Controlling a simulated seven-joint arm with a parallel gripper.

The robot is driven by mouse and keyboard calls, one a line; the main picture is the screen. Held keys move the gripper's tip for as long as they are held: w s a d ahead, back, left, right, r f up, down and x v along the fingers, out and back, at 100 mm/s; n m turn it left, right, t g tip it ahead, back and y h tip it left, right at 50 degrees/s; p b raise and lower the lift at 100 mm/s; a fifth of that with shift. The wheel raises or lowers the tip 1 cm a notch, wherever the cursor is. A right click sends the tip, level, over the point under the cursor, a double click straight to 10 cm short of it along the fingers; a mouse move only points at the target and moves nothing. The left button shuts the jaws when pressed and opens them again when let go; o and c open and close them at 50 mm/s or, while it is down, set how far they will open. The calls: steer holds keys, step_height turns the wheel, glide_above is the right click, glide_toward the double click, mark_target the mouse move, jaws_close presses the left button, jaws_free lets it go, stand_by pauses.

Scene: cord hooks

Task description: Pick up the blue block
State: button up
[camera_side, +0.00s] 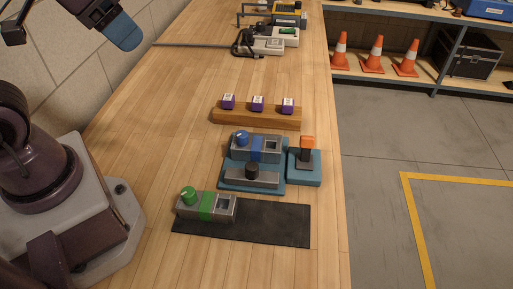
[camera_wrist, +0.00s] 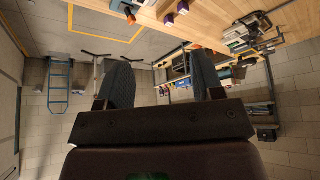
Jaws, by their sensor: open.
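The blue block, a grey block with a blue band and a blue knob (camera_side: 262,153), sits on a blue-grey tray (camera_side: 226,181) near the middle of the table in the side view. A grey piece with a black knob (camera_side: 251,177) lies on the same tray, in front of it. My gripper (camera_wrist: 162,75) is open and empty, its two dark fingers spread apart in the wrist view. In the side view only part of it shows at the top left, raised well away from the block. I cannot make out the blue block clearly in the wrist view.
A green-banded block (camera_side: 206,207) sits on a black mat (camera_side: 270,225) in front. An orange-topped piece (camera_side: 306,149) stands on a small tray to the right. A wooden bar (camera_side: 240,118) with purple-and-white cubes lies behind. Devices and a rod (camera_side: 195,45) are farther back.

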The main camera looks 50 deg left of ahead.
steer(key=w+d+f+m+y, duration=0.1)
steer(key=d+f+m+y, duration=0.2)
steer(key=f+m, duration=0.5)
steer(key=w+d+f+m+y, duration=0.2)
steer(key=d+f+m+y, duration=0.1)
steer(key=f+m, duration=0.5)
steer(key=w+d+f+m+y, duration=0.2)
steer(key=d+f+m+y, duration=0.1)
steer(key=f+m, duration=0.5)
steer(key=shift+d+f+t+y, duration=0.3)
steer(key=shift+f+y, duration=0.1)
steer(key=shift+y, duration=0.5)
steer(key=w+d+m+t+h, duration=0.1)
steer(key=w+d+m+t, duration=0.1)
steer(key=w+m+t, duration=0.15)
glide_toward(241, 136)
steer(key=shift+n, duration=0.35)
steer(key=x, duration=0.4)
steer(key=shift+a, duration=0.15)
steer(key=x, duration=0.5)
steer(key=shift+w+f, duration=0.1)
steer(key=shift+w, duration=0.05)
